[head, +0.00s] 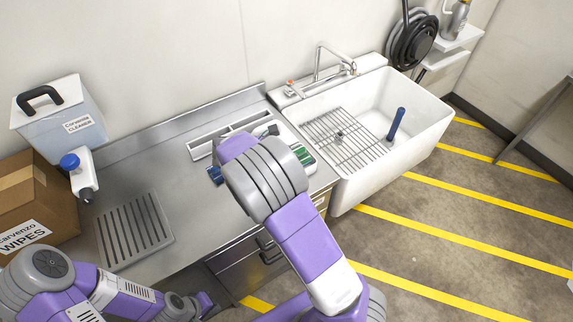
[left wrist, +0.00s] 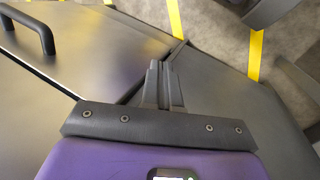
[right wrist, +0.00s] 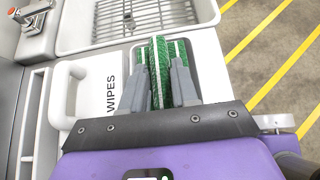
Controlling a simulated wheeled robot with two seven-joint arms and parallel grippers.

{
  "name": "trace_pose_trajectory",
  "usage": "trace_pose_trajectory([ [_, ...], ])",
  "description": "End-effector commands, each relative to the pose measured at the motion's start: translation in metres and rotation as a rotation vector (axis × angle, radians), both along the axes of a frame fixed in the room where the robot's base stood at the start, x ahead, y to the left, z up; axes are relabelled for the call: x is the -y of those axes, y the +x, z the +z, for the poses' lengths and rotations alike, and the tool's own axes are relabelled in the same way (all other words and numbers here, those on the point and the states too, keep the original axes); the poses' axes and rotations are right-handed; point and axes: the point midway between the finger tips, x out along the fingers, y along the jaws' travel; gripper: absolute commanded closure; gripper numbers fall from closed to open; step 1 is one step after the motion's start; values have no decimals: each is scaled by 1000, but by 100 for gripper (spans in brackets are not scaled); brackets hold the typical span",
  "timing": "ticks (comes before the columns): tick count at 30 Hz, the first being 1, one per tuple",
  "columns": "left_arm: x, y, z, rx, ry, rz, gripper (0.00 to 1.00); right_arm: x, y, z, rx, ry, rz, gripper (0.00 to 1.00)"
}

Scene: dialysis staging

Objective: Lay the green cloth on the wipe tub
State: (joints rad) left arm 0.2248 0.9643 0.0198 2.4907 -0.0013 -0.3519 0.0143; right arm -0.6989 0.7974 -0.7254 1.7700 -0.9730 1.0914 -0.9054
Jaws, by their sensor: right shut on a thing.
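The green cloth (right wrist: 158,58), with white stripes, is pinched in a raised fold between the fingers of my right gripper (right wrist: 158,88). Its lower parts spread to both sides over a dark patch, and I cannot tell whether they rest on it. A white tub lid marked WIPES (right wrist: 86,62), with a handle, lies just left of the cloth. In the head view my right arm hides most of the tub; a bit of green cloth (head: 302,155) shows beside it. My left gripper (left wrist: 163,68) is shut and empty, low beside the counter; it also shows in the head view (head: 206,304).
A white sink (head: 425,112) with a wire rack (head: 335,138) adjoins the counter. A slotted plate (head: 134,230), a white bottle (head: 84,178), a WIPES carton (head: 48,190) and a cleaner container (head: 62,125) stand on the left.

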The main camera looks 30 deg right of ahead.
Motion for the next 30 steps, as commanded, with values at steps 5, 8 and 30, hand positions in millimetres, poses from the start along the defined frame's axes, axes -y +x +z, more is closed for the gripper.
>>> trace_pose_trajectory([
  [5, 0, 0, -9, 0, 0, 0, 100, 1, -1, -22, -3, -1, -1, 100],
  [8, 0, 0, -14, 0, 0, 0, 100, 1, -1, -36, -2, -2, -2, 100],
  [30, 0, 0, -14, 0, 0, 0, 100, 0, 0, -40, 0, 0, 0, 45],
])
